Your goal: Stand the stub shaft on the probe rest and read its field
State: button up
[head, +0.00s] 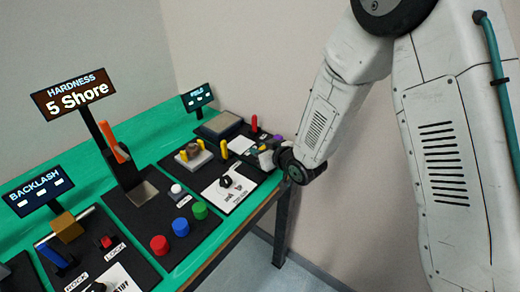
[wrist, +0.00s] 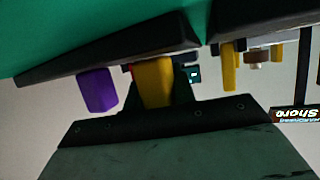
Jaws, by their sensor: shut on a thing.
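My gripper (head: 262,157) is over the right end of the bench, near the front edge. In the wrist view, a yellow piece (wrist: 152,82) sits between the dark fingers, and my gripper is shut on it. It seems to be the stub shaft, but its full shape is hidden. The field display (head: 197,97) stands at the back with small white marks and no readable value. A tan-topped block (head: 219,125) lies before it. A white base (head: 183,164) with yellow posts and a brown round part is to its left. I cannot tell which is the probe rest.
A purple piece (head: 277,138) is close beside my gripper and shows in the wrist view (wrist: 95,90). A red post (head: 254,122) stands behind. A black knob (head: 226,181) is in front. The hardness display (head: 73,95) reads 5 Shore.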

jog(key=o, duration=1)
jog(key=shift+f, duration=0.15)
jog(key=shift+v, duration=3.95)
